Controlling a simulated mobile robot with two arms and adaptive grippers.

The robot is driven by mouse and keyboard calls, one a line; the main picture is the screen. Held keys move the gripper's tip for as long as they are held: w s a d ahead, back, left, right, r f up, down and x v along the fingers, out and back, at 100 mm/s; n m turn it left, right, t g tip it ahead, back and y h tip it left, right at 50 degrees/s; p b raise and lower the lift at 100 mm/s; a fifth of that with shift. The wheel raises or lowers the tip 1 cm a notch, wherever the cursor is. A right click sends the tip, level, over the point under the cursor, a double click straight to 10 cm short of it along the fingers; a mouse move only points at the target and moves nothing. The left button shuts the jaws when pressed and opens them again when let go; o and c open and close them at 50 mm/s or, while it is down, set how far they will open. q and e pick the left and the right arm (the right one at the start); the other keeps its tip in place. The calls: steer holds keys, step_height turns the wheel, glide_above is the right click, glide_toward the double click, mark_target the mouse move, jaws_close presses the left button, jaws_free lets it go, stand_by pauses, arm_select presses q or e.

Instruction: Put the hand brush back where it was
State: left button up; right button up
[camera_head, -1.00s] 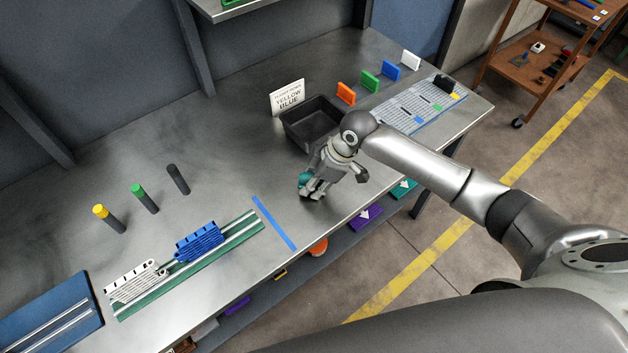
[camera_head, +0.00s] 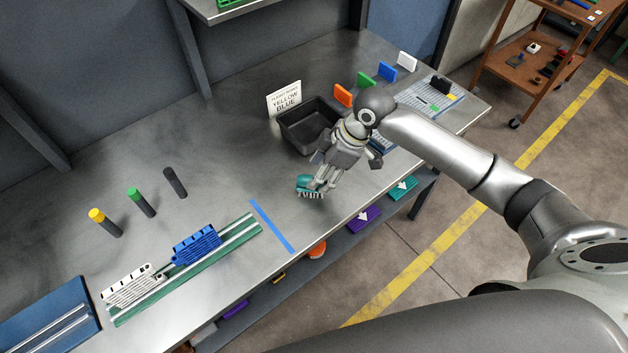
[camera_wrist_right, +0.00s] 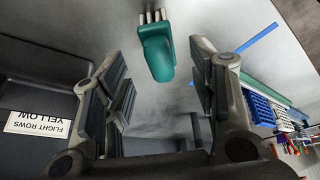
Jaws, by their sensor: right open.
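The teal hand brush (camera_head: 305,182) lies on the metal bench, right of the blue tape line, its pale bristles facing the bench's front edge. My right gripper (camera_head: 324,180) is beside and just above it at its right end, fingers pointing down toward it. In the right wrist view, the brush (camera_wrist_right: 157,52) shows beyond and between the spread fingers (camera_wrist_right: 163,85), with a gap on both sides. The gripper is open and holds nothing. Whether a finger still touches the brush cannot be told. My left gripper is not in view.
A black bin (camera_head: 309,124) with a sign (camera_head: 285,98) stands behind the gripper. Left of the tape (camera_head: 272,226) are a green rail (camera_head: 150,300) with white and blue blocks and several upright pegs (camera_head: 141,202). Bare bench lies between pegs and bin.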

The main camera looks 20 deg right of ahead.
steer(key=v, duration=0.5)
steer(key=shift+d+r, duration=0.1)
steer(key=shift+r, duration=0.15)
